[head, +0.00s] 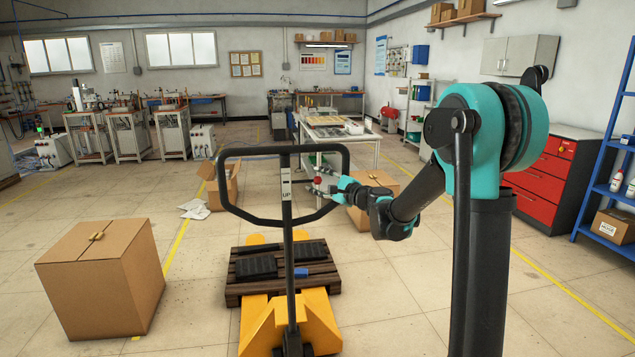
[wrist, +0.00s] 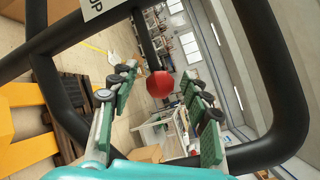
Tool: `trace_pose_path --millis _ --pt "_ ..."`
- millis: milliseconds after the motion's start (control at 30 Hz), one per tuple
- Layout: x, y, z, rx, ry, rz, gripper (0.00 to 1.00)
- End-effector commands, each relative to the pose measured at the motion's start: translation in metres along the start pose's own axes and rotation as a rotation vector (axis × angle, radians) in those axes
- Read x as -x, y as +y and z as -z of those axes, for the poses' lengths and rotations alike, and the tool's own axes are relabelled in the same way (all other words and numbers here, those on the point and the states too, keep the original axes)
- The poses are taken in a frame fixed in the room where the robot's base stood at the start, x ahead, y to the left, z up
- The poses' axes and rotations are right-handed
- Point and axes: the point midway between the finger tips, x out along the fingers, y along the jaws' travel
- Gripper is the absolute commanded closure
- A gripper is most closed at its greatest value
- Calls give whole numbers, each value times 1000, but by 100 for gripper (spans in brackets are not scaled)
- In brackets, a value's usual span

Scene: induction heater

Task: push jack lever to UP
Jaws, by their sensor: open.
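The jack lever shows as a red ball knob (head: 317,181) beside the upright handle post, just right of a small white label (head: 286,192) reading UP. In the wrist view the red knob (wrist: 160,84) sits between my finger pads, with a dark bar running up from it. My gripper (head: 322,180) is open, its fingers on either side of the knob with gaps showing. Whether it touches the knob is unclear. The black handle loop (head: 228,178) surrounds this spot. The yellow pallet jack (head: 310,312) stands below.
A wooden pallet (head: 238,291) with dark items and a blue piece sits on the jack. Cardboard boxes stand at the left (head: 95,275) and behind my gripper (head: 375,180). A table (head: 340,135) is farther back. Floor is clear at lower right.

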Motion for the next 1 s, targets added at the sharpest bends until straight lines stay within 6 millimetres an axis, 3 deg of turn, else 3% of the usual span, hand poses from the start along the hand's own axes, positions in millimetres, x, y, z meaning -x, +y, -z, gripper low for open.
trace_pose_path --millis 267,633,1000 --pt "-1 0 0 0 0 0 55" --pt "-1 0 0 0 0 0 100" --pt "-1 3 2 -24 -9 13 100"
